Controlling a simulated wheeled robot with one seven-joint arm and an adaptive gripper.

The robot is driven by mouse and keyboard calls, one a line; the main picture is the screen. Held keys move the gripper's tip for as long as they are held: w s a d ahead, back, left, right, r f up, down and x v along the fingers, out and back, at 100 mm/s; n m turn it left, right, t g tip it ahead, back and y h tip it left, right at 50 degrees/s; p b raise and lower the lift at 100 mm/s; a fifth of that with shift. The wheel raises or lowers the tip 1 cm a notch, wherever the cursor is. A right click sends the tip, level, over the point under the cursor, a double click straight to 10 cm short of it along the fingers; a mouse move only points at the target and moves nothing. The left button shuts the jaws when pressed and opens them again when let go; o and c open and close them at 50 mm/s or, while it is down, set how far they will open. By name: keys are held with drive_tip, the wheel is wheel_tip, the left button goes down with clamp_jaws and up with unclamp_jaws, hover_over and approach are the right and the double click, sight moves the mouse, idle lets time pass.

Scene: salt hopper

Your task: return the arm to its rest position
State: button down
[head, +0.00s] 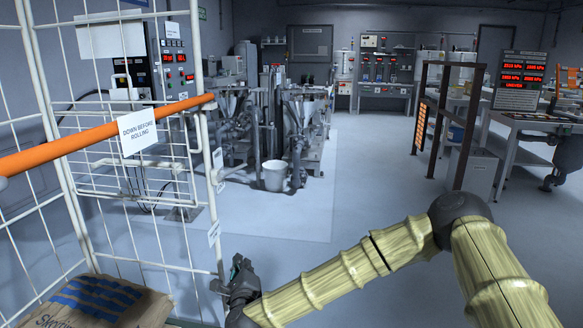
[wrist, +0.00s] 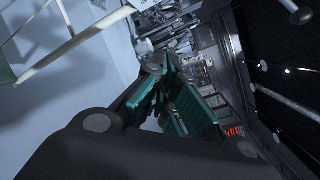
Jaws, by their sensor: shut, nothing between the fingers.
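My arm, in a pale yellow ribbed cover, enters the head view at lower right. It bends at a dark elbow joint (head: 460,208) and reaches left. My gripper (head: 238,268) is at its end, low in the picture, just beside the right-hand post of a white wire cage trolley (head: 215,215). I cannot tell whether it touches the post. In the wrist view my gripper (wrist: 168,68) shows dark green fingers that come together at the tips, with nothing between them.
An orange bar (head: 70,144) with a sign crosses the trolley. A brown printed sack (head: 95,302) lies inside it. Hopper machinery and a white bucket (head: 275,175) stand beyond. A dark frame (head: 468,125) and benches stand at right. The grey floor between is clear.

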drive_tip(key=s+d+f+n+g+y, duration=0.25)
drive_tip(key=s+f+n, duration=0.5)
drive_tip(key=f, duration=0.55)
drive_tip(key=s+d+f+n+g+h, duration=0.1)
drive_tip(key=s+d+f+n+g, duration=0.4)
drive_tip(key=s+d+f, duration=0.55)
drive_tip(key=s+d+f+n+g+h, duration=0.1)
drive_tip(key=s+d+f+n+g, duration=0.6)
drive_tip(key=s+f, duration=0.6)
drive_tip(key=s+d+r+n+g+h, duration=0.2)
drive_tip(key=s+d+n+h, duration=0.2)
drive_tip(key=s+d, duration=1.4)
wheel_tip(320, 180, up, 20)
drive_tip(key=p, duration=2)
drive_tip(key=shift+w+a+p, duration=0.15)
drive_tip(key=shift+w+p, duration=0.15)
drive_tip(key=shift+p, duration=0.05)
